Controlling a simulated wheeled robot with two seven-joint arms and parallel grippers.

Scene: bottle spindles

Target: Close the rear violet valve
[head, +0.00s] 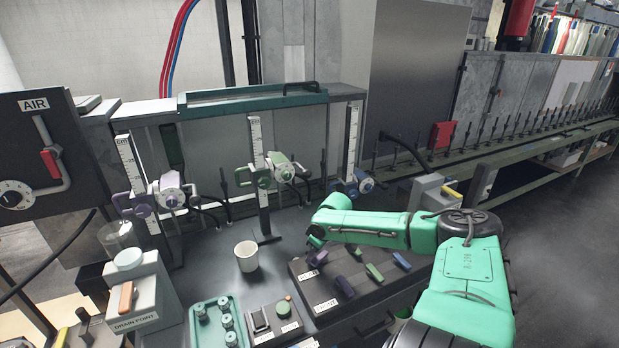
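The dark valve panel (322,294) lies on the bench in front of me, with two label plates, the rear one hard to read. A violet handle (318,259) is in the rear row at the left. Another violet handle (345,286) is in the front row, with a green one (374,272) and a blue one (401,261) to its right. My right gripper (315,239) points down just above and behind the rear violet handle. Its fingers are small and partly hidden by my wrist, so I cannot tell their opening or any contact. My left gripper is out of view.
A white cup (246,256) stands left of the panel. A teal tray (218,325) with small containers and a switch box (275,319) are at the front. The drain point box (136,292) stands at left. Spindles with violet, green and blue units stand behind.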

